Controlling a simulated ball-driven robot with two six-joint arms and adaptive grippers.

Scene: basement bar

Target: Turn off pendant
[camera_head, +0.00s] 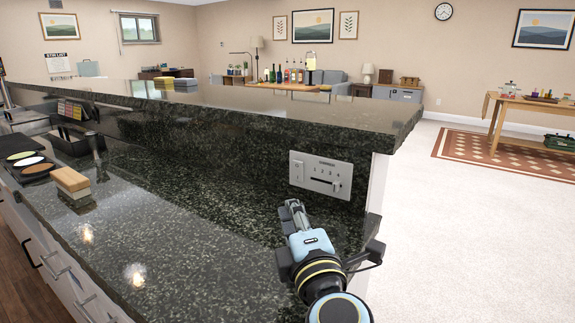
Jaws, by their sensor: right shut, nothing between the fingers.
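A white control panel (321,176) is set in the dark granite upright face below the raised bar ledge. It has a small switch (298,170) at its left, a row of small markings and a slider with a dark knob (334,186) toward its lower right. The lettering is too small to read surely. My right gripper (291,207) is shut and empty, just below and left of the panel, over the lower counter. I cannot tell whether it touches anything. No pendant lamp shows in view. My left gripper is out of view.
The lower granite counter (170,240) is mostly clear near the panel. A wooden-backed brush or block (71,183), coloured discs (38,169) and a dark caddy (75,145) stand at the left. The raised ledge (250,108) overhangs above. Open carpet (470,240) lies right.

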